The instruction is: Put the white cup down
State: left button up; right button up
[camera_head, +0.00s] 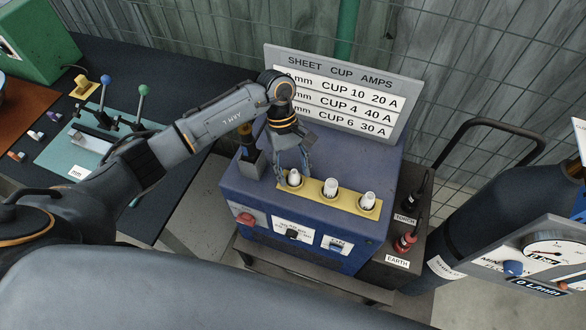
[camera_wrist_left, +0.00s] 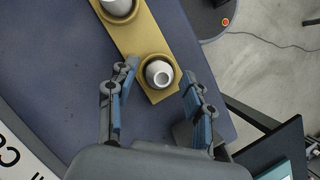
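Several white cups stand in a yellow rack (camera_head: 312,190) on top of a blue machine. The leftmost white cup (camera_head: 294,178) sits in the rack's end place, and it also shows in the left wrist view (camera_wrist_left: 160,73). My left gripper (camera_head: 291,162) is just above and behind this cup. In the left wrist view its two fingers stand wide apart on either side of the cup, with gaps on both sides. The middle cup (camera_head: 330,187) and the right cup (camera_head: 367,201) stand in the same rack. My right gripper is not in view.
A sign (camera_head: 340,100) reading "SHEET CUP AMPS" stands behind the rack. The blue machine (camera_head: 262,205) has free top surface around the rack. A dark gas cylinder (camera_head: 500,215) stands at the right. A dark bench (camera_head: 110,65) with levers is at the left.

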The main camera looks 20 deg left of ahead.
pick_arm(q)
jog(key=shift+r, duration=0.15)
jog(key=b+v, duration=0.3)
jog(key=v, duration=0.9)
jog(key=shift+b, duration=0.4)
